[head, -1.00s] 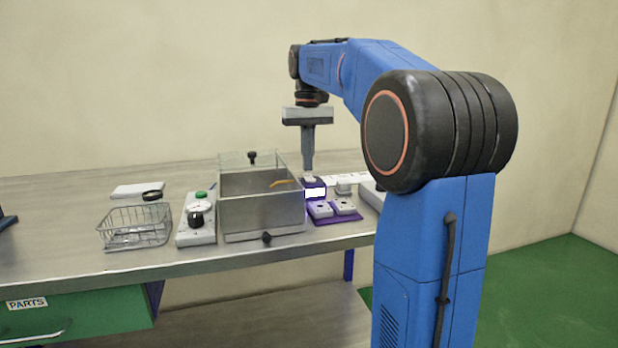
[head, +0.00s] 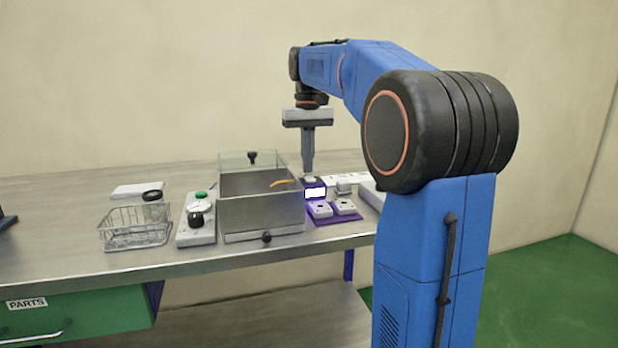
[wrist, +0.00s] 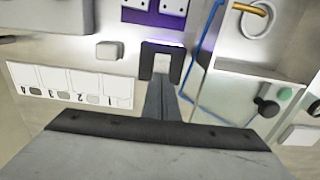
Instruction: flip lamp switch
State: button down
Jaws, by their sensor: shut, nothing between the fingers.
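A small dark lamp box with a lit white front (head: 315,193) stands on the bench right of the steel box. Its top carries a pale rocker switch (wrist: 161,62) in a dark frame, seen in the wrist view. My gripper (head: 308,174) points straight down with its fingers shut and empty. The fingertips (wrist: 160,80) are right over the switch and hide part of it. I cannot tell whether they touch it.
A steel box (head: 262,213) with a raised clear lid stands close left of the lamp. A purple plate (head: 340,219) with two white switch units lies in front. A numbered white strip (wrist: 75,82) is beside the lamp. A wire basket (head: 135,228) and dial panel (head: 196,222) stand farther left.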

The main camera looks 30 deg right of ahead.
jog(key=shift+f, duration=0.5)
dwell(0.3)
notch_tip(320, 180, up, 7)
dwell(1.1)
dwell(0.4)
